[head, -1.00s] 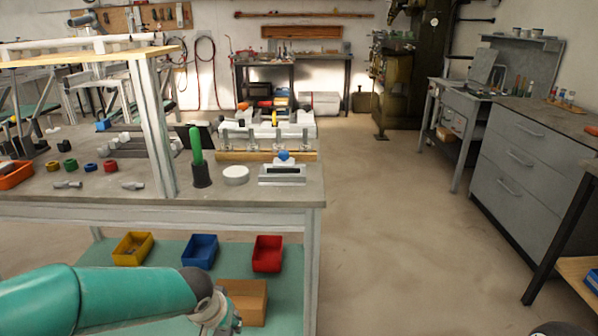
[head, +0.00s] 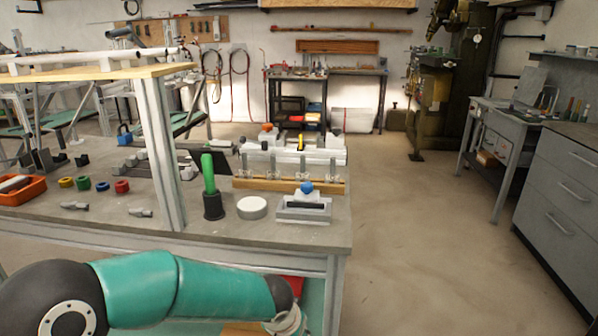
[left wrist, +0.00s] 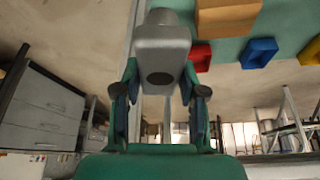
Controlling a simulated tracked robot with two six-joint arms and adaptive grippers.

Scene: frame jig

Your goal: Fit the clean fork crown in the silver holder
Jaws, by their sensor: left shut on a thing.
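My left gripper (left wrist: 161,82) is shut on a grey block-like part with a dark round hole and a rounded stem end, which looks like the fork crown (left wrist: 163,42). In the head view my left arm reaches along the table's front, with its wrist (head: 285,292) at the bottom edge; fingers and held part are out of that frame. A silver-grey block with a dark slot and a blue ball on top, apparently the silver holder (head: 304,215), stands on the table's right front corner, beyond and above my wrist. My right gripper is not in view.
On the workbench (head: 240,238), a white round disc (head: 252,207) and a green-handled tool in a dark cup (head: 211,188) stand left of the holder. A frame post (head: 162,155) rises further left. The clamping jig (head: 292,165) is behind. Open floor lies right.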

